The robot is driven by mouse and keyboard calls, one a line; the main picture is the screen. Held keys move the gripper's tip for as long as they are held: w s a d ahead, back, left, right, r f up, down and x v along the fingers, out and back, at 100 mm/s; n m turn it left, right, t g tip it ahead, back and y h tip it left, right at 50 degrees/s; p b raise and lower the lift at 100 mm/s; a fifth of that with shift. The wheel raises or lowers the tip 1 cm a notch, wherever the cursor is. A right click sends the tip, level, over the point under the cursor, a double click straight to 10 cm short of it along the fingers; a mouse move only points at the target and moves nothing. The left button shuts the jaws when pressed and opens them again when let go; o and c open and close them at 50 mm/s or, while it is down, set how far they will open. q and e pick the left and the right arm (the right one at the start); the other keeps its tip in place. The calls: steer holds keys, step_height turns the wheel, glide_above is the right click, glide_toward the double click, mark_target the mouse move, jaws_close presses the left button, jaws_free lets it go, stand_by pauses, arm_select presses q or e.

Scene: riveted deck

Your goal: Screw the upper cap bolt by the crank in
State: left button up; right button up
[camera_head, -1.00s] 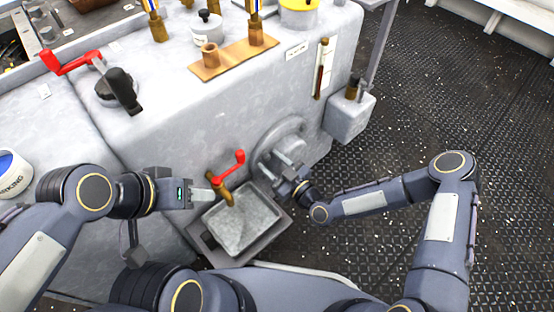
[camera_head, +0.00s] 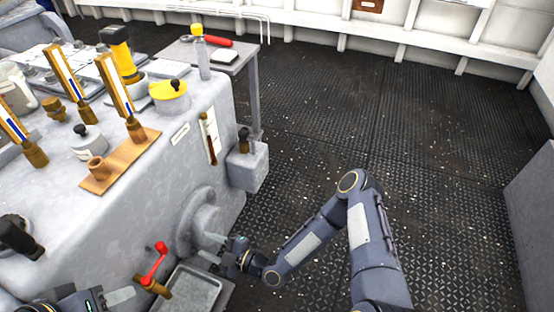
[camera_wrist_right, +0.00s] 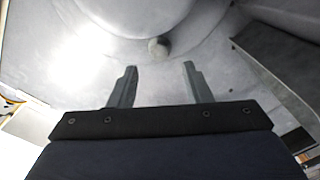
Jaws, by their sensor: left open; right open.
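A round grey cap (camera_head: 203,217) stands out from the side of the grey machine, right of a red crank (camera_head: 154,262) on a brass fitting. In the right wrist view, the cap's curved face (camera_wrist_right: 120,20) fills the top, with one small round bolt head (camera_wrist_right: 158,46) near its rim. My right gripper (camera_head: 212,246) is open in front of the cap. Its fingers (camera_wrist_right: 158,80) are apart and empty, with the bolt head just beyond them, between their lines. My left gripper (camera_head: 125,296) is open, left of the red crank and partly cut off by the lower edge.
A grey metal tray (camera_head: 190,290) sits below the cap and crank. A small grey box (camera_head: 248,168) juts from the machine at the right. The riveted deck (camera_head: 330,150) on the right is open.

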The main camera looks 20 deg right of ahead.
steer(key=w+d+r+m+g+h+p, duration=0.1)
steer(key=d+r+h+p, duration=0.3)
steer(key=d+r, duration=0.6)
steer(key=w+d+r+m+g+h+p, duration=0.2)
steer(key=d+r+m+h+p, duration=0.2)
steer(key=d+r+p, duration=0.4)
steer(key=d+r+h, duration=0.1)
steer(key=d+r, duration=0.2)
steer(key=r, duration=0.3)
steer(key=shift+w+d+m+g+p, duration=0.25)
steer(key=shift+w+m+g+p, duration=0.05)
steer(key=shift+w, duration=0.05)
steer(key=shift+f, duration=0.1)
